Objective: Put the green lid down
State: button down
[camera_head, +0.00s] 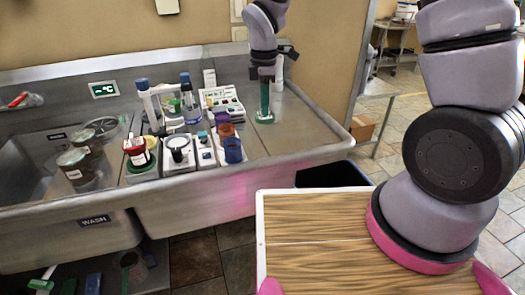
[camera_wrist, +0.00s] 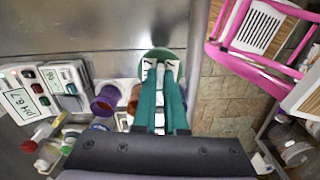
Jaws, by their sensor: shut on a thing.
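The green lid (camera_head: 265,119) is low over the steel counter's right part in the head view, at the tips of my gripper (camera_head: 265,108). It also shows in the wrist view (camera_wrist: 158,52) as a round green disc, partly covered by the fingers. My gripper (camera_wrist: 160,72) points down with its long green fingers close together, shut on the lid. I cannot tell whether the lid touches the counter beneath it.
A purple cup (camera_head: 233,151) and an orange cup (camera_head: 226,131) stand left of the lid. Further left are bottles (camera_head: 188,97), small devices (camera_head: 178,149) and jars (camera_head: 72,166) in the sink. Bare counter (camera_head: 300,135) lies right of the lid, up to the rim.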

aim_at(261, 118)
jog(key=shift+s+a+f+n, duration=0.45)
jog(key=shift+s+f+n, duration=0.15)
jog(key=shift+s+f, duration=0.15)
notch_tip(261, 118, down, 4)
jog(key=shift+f, duration=0.2)
jog(key=shift+w+f, duration=0.1)
jog(key=shift+f, duration=2.1)
jog(key=shift+f, duration=0.15)
jog(key=c, duration=1)
grip_release()
